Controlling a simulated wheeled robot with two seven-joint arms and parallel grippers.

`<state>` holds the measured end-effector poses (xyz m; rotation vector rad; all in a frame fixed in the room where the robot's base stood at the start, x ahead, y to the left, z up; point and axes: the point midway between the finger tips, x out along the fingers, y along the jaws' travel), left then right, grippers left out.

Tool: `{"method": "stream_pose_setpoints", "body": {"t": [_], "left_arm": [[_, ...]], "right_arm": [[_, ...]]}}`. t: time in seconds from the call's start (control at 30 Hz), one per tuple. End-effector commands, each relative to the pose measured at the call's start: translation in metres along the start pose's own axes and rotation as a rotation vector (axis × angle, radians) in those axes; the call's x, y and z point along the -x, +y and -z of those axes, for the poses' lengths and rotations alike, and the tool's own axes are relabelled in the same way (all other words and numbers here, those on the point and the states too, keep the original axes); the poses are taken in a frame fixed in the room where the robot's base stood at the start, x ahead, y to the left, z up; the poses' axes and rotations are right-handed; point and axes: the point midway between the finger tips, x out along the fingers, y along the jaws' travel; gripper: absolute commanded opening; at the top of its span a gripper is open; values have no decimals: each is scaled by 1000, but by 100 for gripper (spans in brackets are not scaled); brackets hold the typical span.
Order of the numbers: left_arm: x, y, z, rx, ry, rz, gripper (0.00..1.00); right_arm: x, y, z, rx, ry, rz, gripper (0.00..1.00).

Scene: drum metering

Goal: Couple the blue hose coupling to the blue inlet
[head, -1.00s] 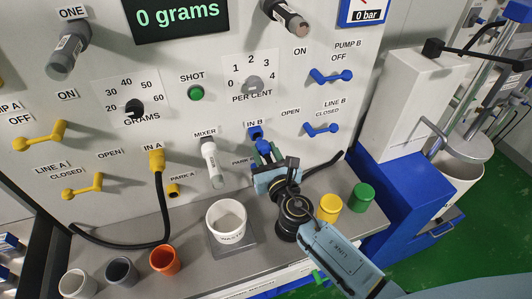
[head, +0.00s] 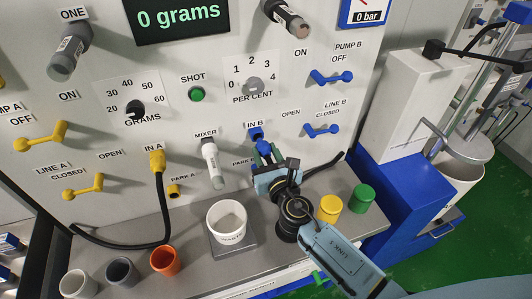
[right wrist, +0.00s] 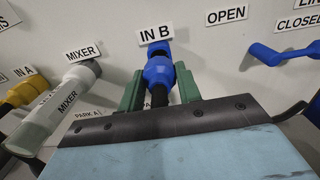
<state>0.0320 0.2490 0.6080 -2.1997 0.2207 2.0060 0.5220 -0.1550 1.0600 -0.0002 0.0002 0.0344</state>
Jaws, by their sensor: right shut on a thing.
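The blue inlet (head: 255,132) sits on the panel under the IN B label. It also shows at the top of the coupling in the right wrist view (right wrist: 158,47). My right gripper (head: 266,162) is just below it, its green fingers either side of the blue hose coupling (right wrist: 158,73). It is shut on the coupling, whose upper end (head: 264,148) points up at the inlet. The two overlap in both views, with a dark part between them in the wrist view; I cannot tell whether they touch. My left gripper is not in view.
The grey MIXER nozzle (head: 211,163) hangs left of my gripper. A white cup (head: 227,236) stands on the bench below. Yellow (head: 330,208) and green (head: 363,198) cups stand to the right. The blue LINE B handle (head: 321,130) is on the panel at right.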

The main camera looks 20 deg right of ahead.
Motion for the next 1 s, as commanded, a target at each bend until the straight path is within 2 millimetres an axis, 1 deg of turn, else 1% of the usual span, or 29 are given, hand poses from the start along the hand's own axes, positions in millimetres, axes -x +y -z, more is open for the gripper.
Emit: {"method": "stream_pose_setpoints", "body": {"t": [0.47,1.0], "left_arm": [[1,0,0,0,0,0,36],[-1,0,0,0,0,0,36]], "right_arm": [[-1,0,-1,-1,-1,0,0],[-14,0,-1,0,-2,0,0]]}}
